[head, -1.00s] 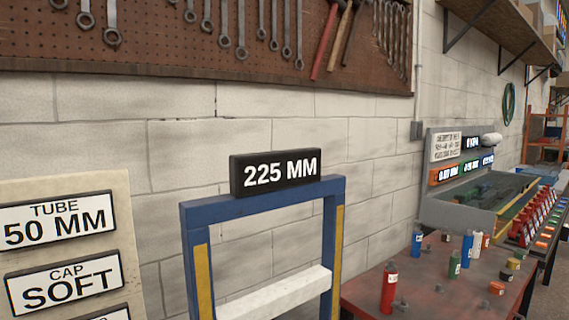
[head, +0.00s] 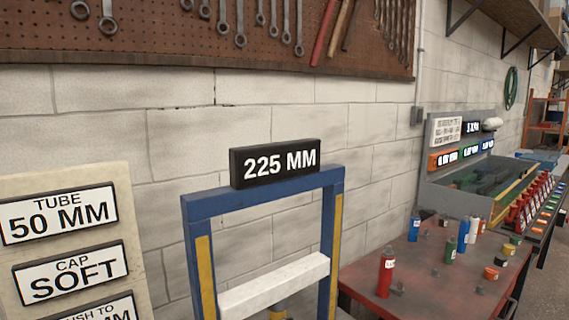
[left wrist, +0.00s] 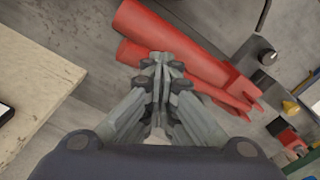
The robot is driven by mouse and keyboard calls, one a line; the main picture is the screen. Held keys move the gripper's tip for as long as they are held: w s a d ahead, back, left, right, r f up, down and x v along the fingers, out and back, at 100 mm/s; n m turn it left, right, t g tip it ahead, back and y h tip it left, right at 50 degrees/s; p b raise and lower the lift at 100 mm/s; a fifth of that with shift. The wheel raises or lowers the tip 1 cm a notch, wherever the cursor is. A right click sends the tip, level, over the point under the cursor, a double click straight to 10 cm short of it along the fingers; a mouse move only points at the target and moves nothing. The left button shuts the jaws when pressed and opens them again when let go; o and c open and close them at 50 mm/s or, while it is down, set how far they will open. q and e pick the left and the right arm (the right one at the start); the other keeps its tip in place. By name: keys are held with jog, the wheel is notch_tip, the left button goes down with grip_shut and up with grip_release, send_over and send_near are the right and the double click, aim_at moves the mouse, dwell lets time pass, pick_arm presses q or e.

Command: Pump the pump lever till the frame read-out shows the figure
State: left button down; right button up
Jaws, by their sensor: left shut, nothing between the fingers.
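The frame read-out (head: 275,163), a black plate, shows "225 MM" on top of the blue frame (head: 262,192). A white crossbar (head: 275,285) spans between the frame's posts. My left gripper (left wrist: 160,62) shows in the left wrist view, shut and empty. Two red bars (left wrist: 180,65) lie just beyond its fingertips, one with a forked end; I cannot tell whether either is the pump lever, or whether the fingers touch them. The sign board (head: 75,183) at left reads "TUBE 50 MM" and "CAP SOFT"; its lowest plate is cut off. My right gripper is not in view.
A red-topped bench (head: 410,275) at right holds a red bottle (head: 387,272) and several other small bottles and caps. A tool pegboard (head: 180,45) hangs on the block wall. A pale board (left wrist: 30,80) lies left of my left gripper.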

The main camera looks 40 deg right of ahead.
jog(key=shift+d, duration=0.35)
